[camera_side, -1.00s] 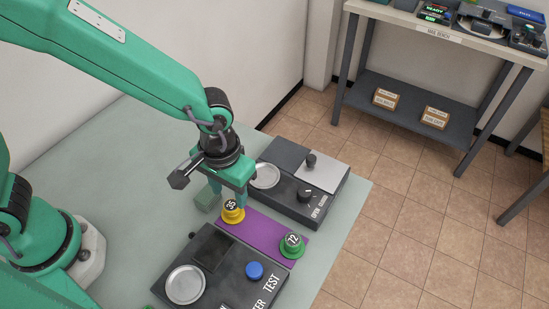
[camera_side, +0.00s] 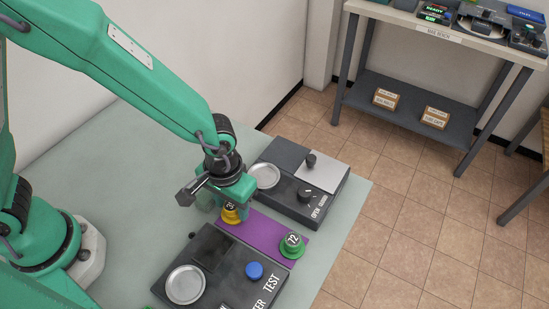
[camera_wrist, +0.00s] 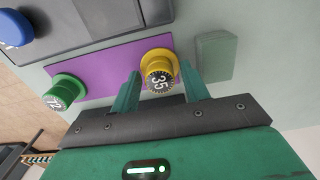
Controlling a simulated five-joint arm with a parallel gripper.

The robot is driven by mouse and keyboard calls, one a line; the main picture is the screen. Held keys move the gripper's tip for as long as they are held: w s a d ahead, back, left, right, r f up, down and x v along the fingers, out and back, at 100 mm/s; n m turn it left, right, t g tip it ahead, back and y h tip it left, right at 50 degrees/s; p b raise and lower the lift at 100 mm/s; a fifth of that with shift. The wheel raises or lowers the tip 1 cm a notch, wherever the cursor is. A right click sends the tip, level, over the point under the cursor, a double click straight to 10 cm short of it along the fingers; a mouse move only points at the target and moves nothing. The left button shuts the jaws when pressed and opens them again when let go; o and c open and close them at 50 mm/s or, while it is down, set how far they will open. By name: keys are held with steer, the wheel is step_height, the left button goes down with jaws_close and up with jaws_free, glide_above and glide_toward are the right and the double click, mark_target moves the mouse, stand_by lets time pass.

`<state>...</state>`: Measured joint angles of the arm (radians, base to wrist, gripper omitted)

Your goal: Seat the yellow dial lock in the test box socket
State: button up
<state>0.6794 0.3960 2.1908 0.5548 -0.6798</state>
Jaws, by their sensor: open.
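The yellow dial lock (camera_side: 230,215), marked 35, stands on the purple mat (camera_side: 262,235) at its far left end. It also shows in the wrist view (camera_wrist: 158,64). My gripper (camera_wrist: 160,88) is open, with one finger on either side of the yellow lock. I cannot tell whether the fingers touch it. In the side view my gripper (camera_side: 231,203) covers part of the lock. The test box (camera_side: 222,270), a dark box lettered TEST, stands at the front.
A green lock (camera_side: 292,246), marked 72, stands on the mat's right end. A second dark box (camera_side: 318,188) with a round silver plate and knobs stands behind the mat. A pale green block (camera_wrist: 215,55) lies beside the yellow lock.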

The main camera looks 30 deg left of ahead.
steer(key=c, duration=0.8)
steer(key=shift+c, duration=0.2)
steer(key=shift+r, duration=0.15)
steer(key=shift+r, duration=2.1)
steer(key=shift+w, duration=0.1)
steer(key=w+r, duration=0.1)
steer(key=w, duration=0.1)
steer(key=w+d+r, duration=0.1)
steer(key=w+r, duration=0.1)
steer(key=w, duration=0.1)
steer(key=w+r, duration=0.1)
steer(key=w, duration=0.2)
steer(key=shift+w+d+r, duration=0.15)
steer(key=shift+d+r, duration=0.05)
steer(key=shift+d, duration=0.15)
steer(key=shift+w+r, duration=0.4)
steer(key=shift+w, duration=0.25)
